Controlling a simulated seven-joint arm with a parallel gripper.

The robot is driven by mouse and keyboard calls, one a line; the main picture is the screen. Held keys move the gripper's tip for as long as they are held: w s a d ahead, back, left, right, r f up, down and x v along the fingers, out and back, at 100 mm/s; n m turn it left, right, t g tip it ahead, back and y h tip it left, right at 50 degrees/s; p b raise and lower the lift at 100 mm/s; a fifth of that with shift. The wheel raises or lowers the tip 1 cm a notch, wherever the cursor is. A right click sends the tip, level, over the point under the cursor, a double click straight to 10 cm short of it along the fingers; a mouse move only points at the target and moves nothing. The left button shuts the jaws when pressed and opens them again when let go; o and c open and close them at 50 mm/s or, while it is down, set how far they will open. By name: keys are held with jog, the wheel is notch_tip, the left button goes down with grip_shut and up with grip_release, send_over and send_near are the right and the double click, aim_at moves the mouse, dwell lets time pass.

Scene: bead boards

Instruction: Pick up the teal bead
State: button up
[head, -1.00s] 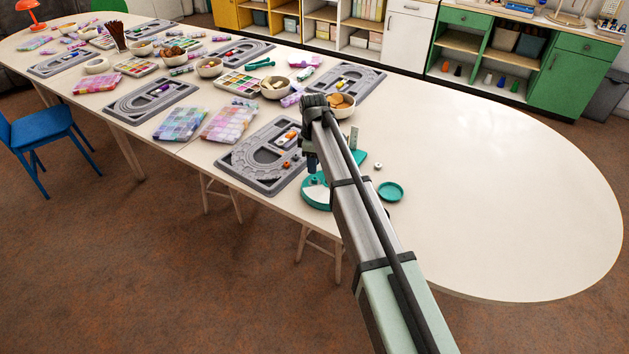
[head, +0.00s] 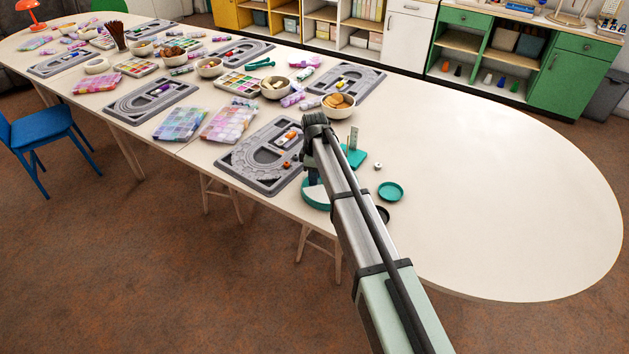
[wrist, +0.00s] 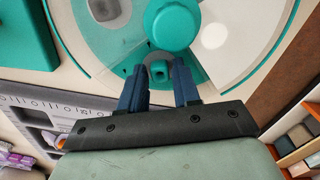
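A round teal-rimmed dish with pale compartments (head: 316,199) stands near the table's front edge, partly hidden by my arm. In the wrist view it fills the top, with a large teal round hub (wrist: 172,22) in its middle. My gripper (wrist: 166,80) is over the dish, its two blue fingers apart below the hub. A small teal piece with a dark spot (wrist: 159,71) shows between the fingers. It may be the teal bead, but I cannot tell for sure, nor whether the fingers touch it.
A grey bead board (head: 262,172) lies left of the dish. A teal block with an upright grey plate (head: 355,156), a small pale bead (head: 378,166), a teal saucer (head: 391,191) and a dark dish (head: 383,214) are to the right. The table's right end is clear.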

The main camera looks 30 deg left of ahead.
grip_shut()
jog(key=shift+r, duration=0.15)
notch_tip(320, 180, up, 8)
jog(key=shift+w+d+r+m, duration=0.65)
jog(key=shift+w+r, duration=0.75)
jog(key=shift+w, duration=1.25)
jog(key=shift+w+d+r+m, duration=0.6)
jog(key=shift+w+r, duration=0.85)
jog(key=shift+w, duration=1.25)
jog(key=shift+w+d+r+m, duration=0.6)
jog(key=shift+w+r, duration=0.8)
jog(key=shift+w, duration=1.25)
